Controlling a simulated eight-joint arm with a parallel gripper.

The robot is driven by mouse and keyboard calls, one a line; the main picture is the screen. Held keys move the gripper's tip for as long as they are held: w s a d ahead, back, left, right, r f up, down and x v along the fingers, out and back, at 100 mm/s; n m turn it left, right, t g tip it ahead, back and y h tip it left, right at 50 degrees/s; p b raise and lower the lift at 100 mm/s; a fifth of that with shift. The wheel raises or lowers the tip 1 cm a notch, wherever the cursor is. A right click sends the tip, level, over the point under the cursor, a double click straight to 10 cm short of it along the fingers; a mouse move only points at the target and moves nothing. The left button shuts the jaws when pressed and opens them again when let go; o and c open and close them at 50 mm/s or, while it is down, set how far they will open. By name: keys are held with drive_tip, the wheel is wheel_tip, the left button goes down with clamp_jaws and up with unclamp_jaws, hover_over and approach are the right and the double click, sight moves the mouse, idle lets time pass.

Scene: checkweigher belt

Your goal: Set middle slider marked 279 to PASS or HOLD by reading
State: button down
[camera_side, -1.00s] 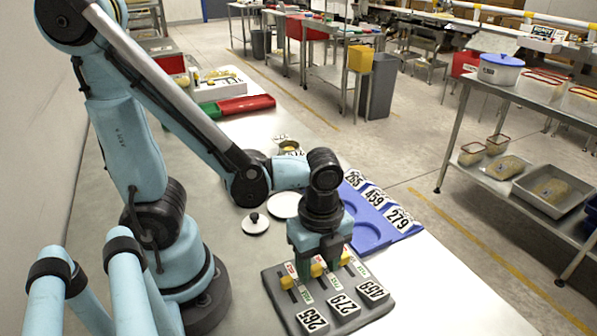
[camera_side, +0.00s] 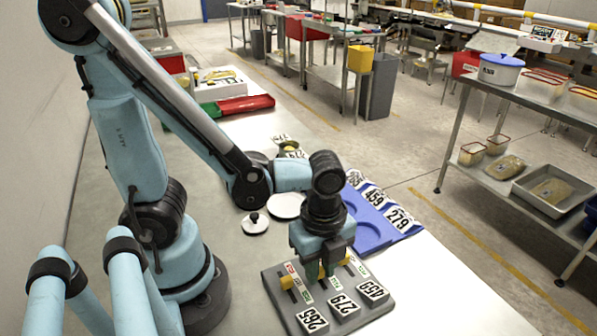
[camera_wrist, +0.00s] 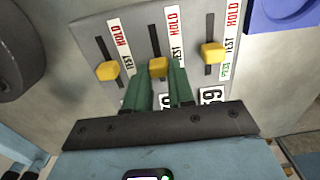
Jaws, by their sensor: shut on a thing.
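The grey slider box (camera_side: 350,322) carries plates 265 (camera_side: 312,319), 279 (camera_side: 343,304) and 459 (camera_side: 373,290), with a slider behind each. My gripper (camera_side: 321,275) is over the middle slider, its green fingers shut on that yellow knob. In the wrist view, the middle knob (camera_wrist: 157,67) sits between the fingertips, at the low end of the visible slot. Its strip (camera_wrist: 173,30) reads HOLD at the far end and TEST nearer; the rest is hidden by a finger. The left knob (camera_wrist: 108,70) and right knob (camera_wrist: 212,52) are apart from the fingers.
A blue tray (camera_side: 372,236) with plates 265, 459 and 279 lies behind the box. A knobbed lid (camera_side: 255,223), a white disc (camera_side: 287,205) and a small labelled dish (camera_side: 290,150) are farther back. No reading is legible.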

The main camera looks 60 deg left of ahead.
sight(325, 287)
drive_tip(key=shift+d, duration=1.05)
drive_tip(key=c, duration=1)
unclamp_jaws()
drive_tip(key=shift+o, duration=0.2)
drive_tip(key=shift+a, duration=0.1)
wheel_tip(325, 287, up, 12)
drive_tip(key=w+a+n+t, duration=0.6)
drive_tip(key=a+n, duration=0.3)
drive_tip(key=n, duration=0.9)
drive_tip(key=shift+w+a+f+t, duration=0.3)
drive_tip(key=shift+w+f+t, duration=0.1)
drive_tip(key=shift+t, duration=0.2)
